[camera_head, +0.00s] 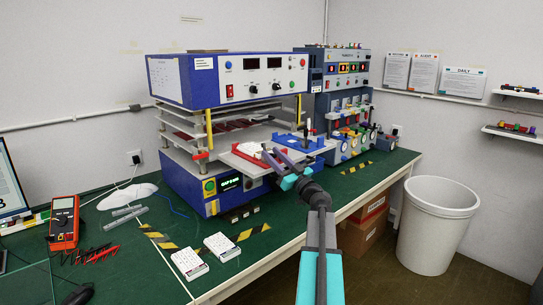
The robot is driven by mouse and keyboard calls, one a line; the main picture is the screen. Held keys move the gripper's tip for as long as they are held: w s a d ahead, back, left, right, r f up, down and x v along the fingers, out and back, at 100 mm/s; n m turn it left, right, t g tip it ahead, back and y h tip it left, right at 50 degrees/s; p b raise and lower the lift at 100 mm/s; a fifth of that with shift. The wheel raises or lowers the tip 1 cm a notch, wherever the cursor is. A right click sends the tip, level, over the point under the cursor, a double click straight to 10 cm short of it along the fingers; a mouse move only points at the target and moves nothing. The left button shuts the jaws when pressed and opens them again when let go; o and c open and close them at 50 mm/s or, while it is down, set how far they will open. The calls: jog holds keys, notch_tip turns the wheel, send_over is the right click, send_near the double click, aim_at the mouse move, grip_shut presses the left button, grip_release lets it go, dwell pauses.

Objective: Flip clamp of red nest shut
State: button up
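The red nest (236,150) sits on the left part of the pulled-out tray (243,164) of the test machine, with a white piece in it. Its clamp is too small and too covered to tell its position. The blue nest (312,143) is beside it on the right, with a dark upright clamp handle (306,134). My gripper (271,154) reaches over the tray from the front, at the right side of the red nest. Its two dark fingers look spread apart, with nothing seen between them. They hide part of the nest, and contact cannot be told.
The test machine (228,82) stands behind the tray, beside a second instrument stack (345,80). Two white keypads (188,263) (221,247) lie on the green table by striped tape. A red multimeter (64,222) is at left. A white bin (437,225) stands on the floor at right.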

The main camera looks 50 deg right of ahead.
jog(key=shift+w+r, duration=0.15)
jog(key=shift+w, duration=0.1)
jog(key=shift+c, duration=0.2)
grip_shut()
jog(key=shift+a, duration=0.15)
